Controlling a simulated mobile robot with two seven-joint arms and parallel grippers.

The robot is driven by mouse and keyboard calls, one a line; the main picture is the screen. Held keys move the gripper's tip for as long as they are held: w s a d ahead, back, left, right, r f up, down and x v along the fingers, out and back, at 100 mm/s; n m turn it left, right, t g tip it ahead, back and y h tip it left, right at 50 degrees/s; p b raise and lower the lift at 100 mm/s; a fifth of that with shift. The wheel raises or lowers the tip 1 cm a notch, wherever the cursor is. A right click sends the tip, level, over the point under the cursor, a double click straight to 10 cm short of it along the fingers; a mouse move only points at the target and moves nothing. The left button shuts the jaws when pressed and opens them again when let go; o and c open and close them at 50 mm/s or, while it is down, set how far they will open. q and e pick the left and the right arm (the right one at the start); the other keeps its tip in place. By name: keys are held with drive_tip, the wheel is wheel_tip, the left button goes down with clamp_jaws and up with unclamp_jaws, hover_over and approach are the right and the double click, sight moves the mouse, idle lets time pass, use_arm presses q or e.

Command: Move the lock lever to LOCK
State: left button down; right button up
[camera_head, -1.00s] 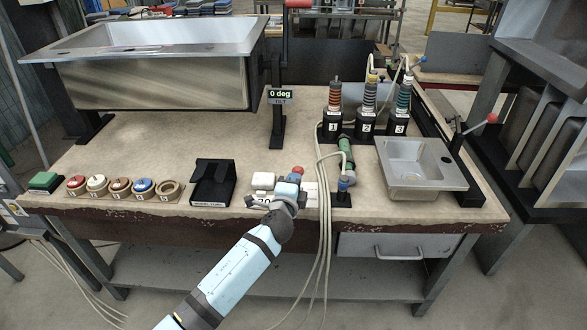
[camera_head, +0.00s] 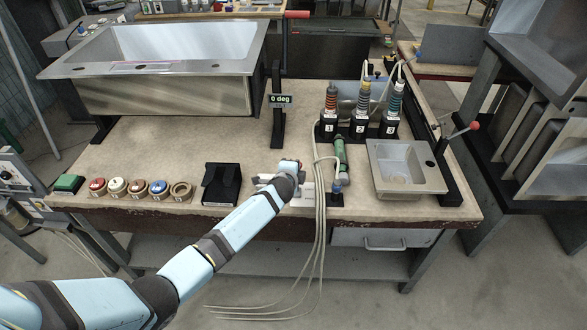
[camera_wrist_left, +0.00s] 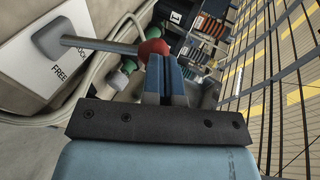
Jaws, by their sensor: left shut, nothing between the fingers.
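The lock lever is a grey shaft (camera_wrist_left: 100,45) with a red knob (camera_wrist_left: 153,47) at its end, in the left wrist view. It pivots on a white plate (camera_wrist_left: 45,75) with the word FREE and another, partly cut-off word. The shaft points from the pivot toward my fingers. My left gripper (camera_wrist_left: 166,75) is shut and empty, its fingertips close beside the red knob; I cannot tell whether they touch. In the head view my left gripper (camera_head: 290,166) is over the front of the bench and mostly hides the lever and its plate (camera_head: 306,195).
A green cylinder (camera_head: 340,150), numbered striped posts (camera_head: 359,110) and cables are behind and right of the gripper. A small sink (camera_head: 442,180) is farther right. A black stand (camera_head: 222,184) and several round buttons (camera_head: 117,186) lie left. A large sink (camera_head: 150,68) stands at the back left.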

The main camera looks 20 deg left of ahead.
use_arm(q)
drive_tip(key=shift+w+a, duration=0.1)
drive_tip(key=shift+w, duration=0.25)
drive_tip(key=shift+w+r, duration=0.1)
idle(0.3)
